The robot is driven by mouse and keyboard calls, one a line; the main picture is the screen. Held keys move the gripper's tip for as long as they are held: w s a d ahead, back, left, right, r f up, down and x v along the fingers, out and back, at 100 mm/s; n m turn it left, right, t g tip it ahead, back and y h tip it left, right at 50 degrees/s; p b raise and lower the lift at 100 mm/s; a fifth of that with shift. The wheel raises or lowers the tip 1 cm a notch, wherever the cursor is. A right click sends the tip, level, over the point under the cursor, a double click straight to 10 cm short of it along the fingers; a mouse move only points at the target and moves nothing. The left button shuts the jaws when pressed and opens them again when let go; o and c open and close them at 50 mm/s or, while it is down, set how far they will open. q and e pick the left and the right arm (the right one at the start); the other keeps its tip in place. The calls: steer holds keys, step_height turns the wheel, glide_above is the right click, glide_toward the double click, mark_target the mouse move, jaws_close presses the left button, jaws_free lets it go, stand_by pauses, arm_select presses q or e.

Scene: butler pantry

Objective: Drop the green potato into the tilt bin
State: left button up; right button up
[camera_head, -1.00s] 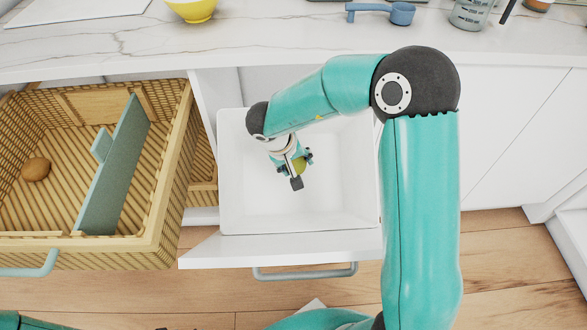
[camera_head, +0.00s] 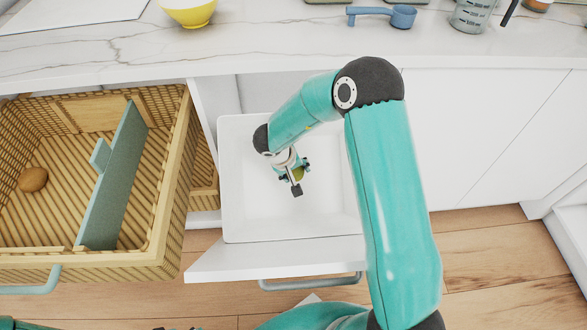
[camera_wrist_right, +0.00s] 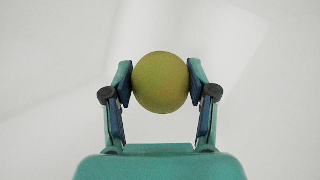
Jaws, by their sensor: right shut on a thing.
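The green potato (camera_wrist_right: 161,82) is round and yellow-green. It sits between the two fingers of my right gripper (camera_wrist_right: 160,90), which is shut on it. In the head view my right gripper (camera_head: 297,178) is over the white tilt bin (camera_head: 245,215), with only a sliver of the potato (camera_head: 298,173) showing between the fingers. The bin is tipped open, and its inside looks empty around the gripper. I cannot tell how far the potato is above the bin floor. My left gripper is not in view.
A wicker drawer (camera_head: 150,215) with a green divider (camera_head: 115,175) stands open at left and holds a brown potato (camera_head: 33,179). Above is a marble counter (camera_head: 270,35) with a yellow bowl (camera_head: 188,12), a blue scoop (camera_head: 400,17) and a measuring jug (camera_head: 470,14).

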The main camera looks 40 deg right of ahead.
steer(key=o, duration=1.4)
steer(key=shift+s+d, duration=0.1)
steer(key=shift+c, duration=0.2)
steer(key=w+v, duration=0.1)
steer(key=v, duration=1.1)
steer(key=shift+s, duration=0.45)
